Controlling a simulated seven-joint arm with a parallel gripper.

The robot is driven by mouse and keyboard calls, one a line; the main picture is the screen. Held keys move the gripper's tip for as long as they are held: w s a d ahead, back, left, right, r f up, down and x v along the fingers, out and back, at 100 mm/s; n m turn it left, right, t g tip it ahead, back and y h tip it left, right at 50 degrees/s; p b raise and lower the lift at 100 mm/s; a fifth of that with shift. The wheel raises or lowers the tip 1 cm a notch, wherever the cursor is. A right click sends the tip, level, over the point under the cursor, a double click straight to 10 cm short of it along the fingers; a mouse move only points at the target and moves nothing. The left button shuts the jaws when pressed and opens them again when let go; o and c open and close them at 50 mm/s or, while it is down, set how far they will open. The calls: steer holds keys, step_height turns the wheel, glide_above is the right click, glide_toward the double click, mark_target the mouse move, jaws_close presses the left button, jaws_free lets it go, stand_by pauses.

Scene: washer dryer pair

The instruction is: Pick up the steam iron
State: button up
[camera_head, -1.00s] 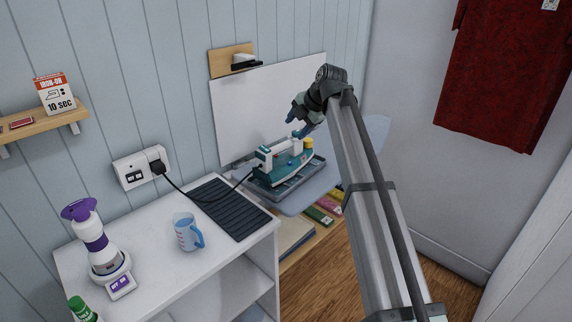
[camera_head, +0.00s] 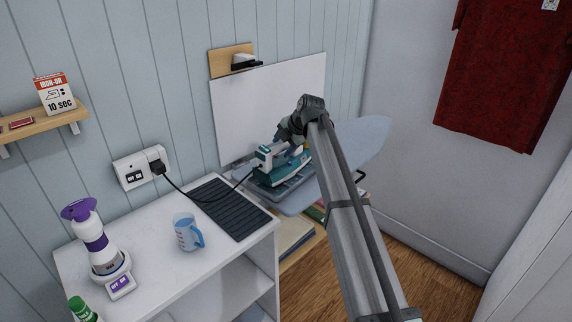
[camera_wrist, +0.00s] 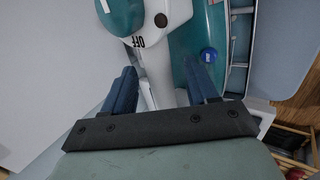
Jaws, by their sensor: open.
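The teal and white steam iron (camera_head: 269,164) rests on a grey tray-like stand (camera_head: 264,189) on the ironing board. A black cord runs from its left end to the wall socket. My gripper (camera_wrist: 163,92) is open above the iron in the wrist view. Its two blue fingers stand on either side of the iron's white handle (camera_wrist: 157,64), apart from each other. I cannot tell whether either finger touches it. In the head view my arm's end hides the right part of the iron. An "OFF" mark and a blue knob (camera_wrist: 208,55) show on the iron.
The pale blue ironing board (camera_head: 362,150) extends right. A white cabinet (camera_head: 160,250) at left holds a dark ribbed mat (camera_head: 228,207), a measuring jug (camera_head: 187,232) and a purple-topped bottle (camera_head: 88,232). A white panel (camera_head: 262,105) stands close behind the iron.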

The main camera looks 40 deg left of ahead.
steer(key=shift+x, duration=0.8)
steer(key=shift+r, duration=0.1)
jaws_close()
